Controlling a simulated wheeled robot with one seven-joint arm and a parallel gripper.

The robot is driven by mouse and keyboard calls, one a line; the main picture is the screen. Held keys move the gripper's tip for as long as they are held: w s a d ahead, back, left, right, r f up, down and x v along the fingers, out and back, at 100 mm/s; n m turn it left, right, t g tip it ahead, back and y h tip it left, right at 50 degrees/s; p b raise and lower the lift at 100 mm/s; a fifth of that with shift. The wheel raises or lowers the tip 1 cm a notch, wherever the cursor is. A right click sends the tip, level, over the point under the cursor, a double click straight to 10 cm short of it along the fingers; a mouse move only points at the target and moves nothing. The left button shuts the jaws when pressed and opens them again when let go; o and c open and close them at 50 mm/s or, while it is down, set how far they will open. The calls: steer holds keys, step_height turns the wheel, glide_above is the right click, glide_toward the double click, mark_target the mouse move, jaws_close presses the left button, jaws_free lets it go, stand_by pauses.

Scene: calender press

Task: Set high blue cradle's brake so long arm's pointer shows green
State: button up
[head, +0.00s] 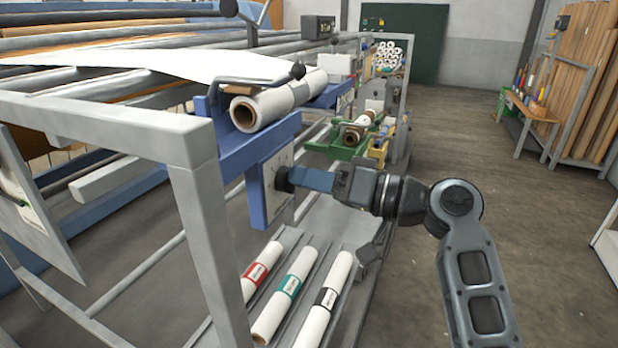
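The near blue cradle (232,150) sits high on the grey frame and bears a white roll (272,104) with a brown core. A pale plate (271,205) is on its side, with a dark round knob (283,179) standing out from it. My gripper (297,180) reaches in from the right, level with the knob. Its fingertips are at the knob and seem to touch it. I see the fingers side-on, so their grip is unclear. I cannot make out a pointer or a green mark.
Another blue cradle (326,97) and a green cradle (330,150) stand farther back. Below, several white rolls with coloured bands lie on a grey rack (346,305). A thick grey post (208,230) stands close left of the plate.

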steer(key=o, duration=0.4)
steer(key=shift+d, duration=0.1)
steer(key=shift+b+v, duration=0.4)
steer(key=shift+v, duration=3.45)
